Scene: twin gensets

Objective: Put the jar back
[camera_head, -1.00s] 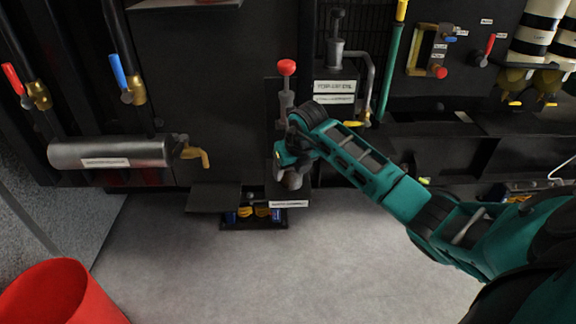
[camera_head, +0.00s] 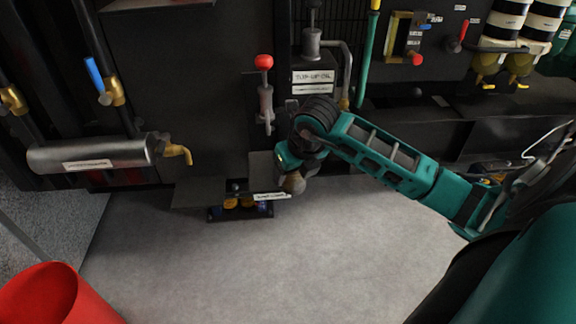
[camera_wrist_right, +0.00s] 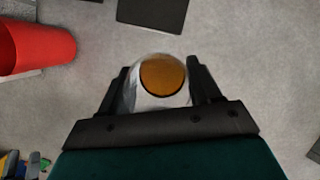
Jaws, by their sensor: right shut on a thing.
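The jar (camera_wrist_right: 162,80) is a clear round vessel with amber liquid in it, seen end-on in the right wrist view. My right gripper (camera_wrist_right: 158,88) is shut on it, with one dark finger on each side. In the head view my right gripper (camera_head: 290,163) hangs in front of the dark machine panel, below the red-knobbed lever. A small brownish part of the jar (camera_head: 293,184) shows under it. The wrist and fingers hide the rest. My left gripper is not in view.
A dark tray (camera_head: 215,215) with yellow and blue items lies low, left of the gripper, near a dark flat shelf (camera_head: 198,192). A metal cylinder (camera_head: 95,154) with a brass tap is on the left. A red bucket (camera_head: 45,297) stands front left. Grey floor is clear.

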